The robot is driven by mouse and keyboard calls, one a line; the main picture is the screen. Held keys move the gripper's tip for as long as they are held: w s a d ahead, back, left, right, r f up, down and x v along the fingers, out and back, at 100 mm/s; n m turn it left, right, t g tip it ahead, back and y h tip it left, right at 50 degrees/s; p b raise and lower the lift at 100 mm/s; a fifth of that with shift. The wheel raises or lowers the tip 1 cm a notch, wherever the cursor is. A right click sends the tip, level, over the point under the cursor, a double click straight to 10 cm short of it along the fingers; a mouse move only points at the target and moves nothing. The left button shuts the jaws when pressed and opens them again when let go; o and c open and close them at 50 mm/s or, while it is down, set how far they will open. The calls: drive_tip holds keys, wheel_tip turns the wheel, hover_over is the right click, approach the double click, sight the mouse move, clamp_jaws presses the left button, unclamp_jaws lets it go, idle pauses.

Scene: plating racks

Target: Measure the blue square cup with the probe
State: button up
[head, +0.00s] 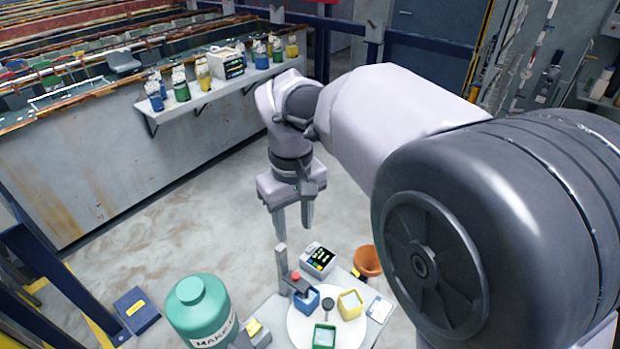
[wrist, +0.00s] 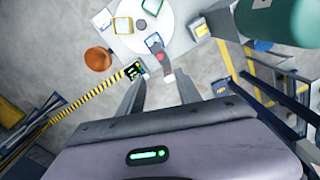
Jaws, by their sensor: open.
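The blue square cup (head: 311,304) stands on a round white plate (head: 298,325) on a small table; it also shows in the wrist view (wrist: 152,40). A red-topped part (head: 295,276), possibly the probe or its holder, is beside the cup, next to an upright grey post (head: 281,268). This part partly covers the cup in the head view. A meter with a lit screen (head: 319,257) sits behind; its screen shows in the wrist view (wrist: 133,71). My gripper (head: 295,231) is open and empty, pointing down, above and apart from the post and cup.
A yellow square cup (head: 351,305) and a green square cup (head: 324,337) share the plate with a small dark round item (head: 328,304). A teal barrel (head: 198,310) is at left. A shelf (head: 215,90) of bottles lines the tank.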

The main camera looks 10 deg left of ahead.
sight(296, 276)
wheel_tip(296, 276, down, 18)
drive_tip(key=b, duration=0.6)
drive_tip(key=shift+w+r+b, duration=0.1)
drive_tip(key=shift+b, duration=0.3)
clamp_jaws()
drive_tip(key=shift+r, duration=0.1)
idle(0.5)
